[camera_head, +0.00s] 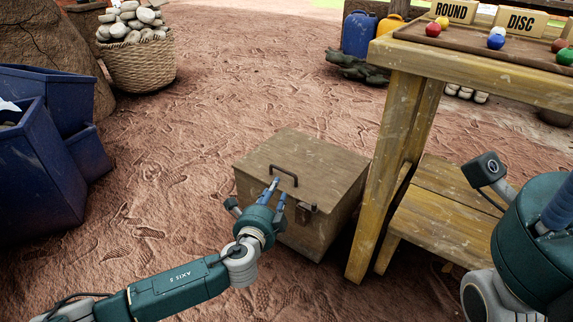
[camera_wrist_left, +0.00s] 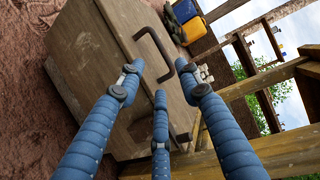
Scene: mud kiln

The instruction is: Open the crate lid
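The wooden crate (camera_head: 322,222) stands on the ground with its lid (camera_head: 312,160) shut. A dark handle (camera_head: 284,174) is on the lid and a metal latch (camera_head: 306,209) is at its front edge. My left gripper (camera_head: 276,190) is at the crate's front, by the handle and latch, with its fingers spread and nothing between them. In the left wrist view the blue fingers (camera_wrist_left: 160,85) are apart and point at the handle (camera_wrist_left: 154,52); I cannot tell whether any finger touches it.
A wooden table (camera_head: 460,68) with coloured balls and signs stands close to the crate's right, with a low wooden bench (camera_head: 440,205) beneath it. Blue bins (camera_head: 38,165) are at the left and a basket of stones (camera_head: 137,62) is behind. Bare ground lies left of the crate.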

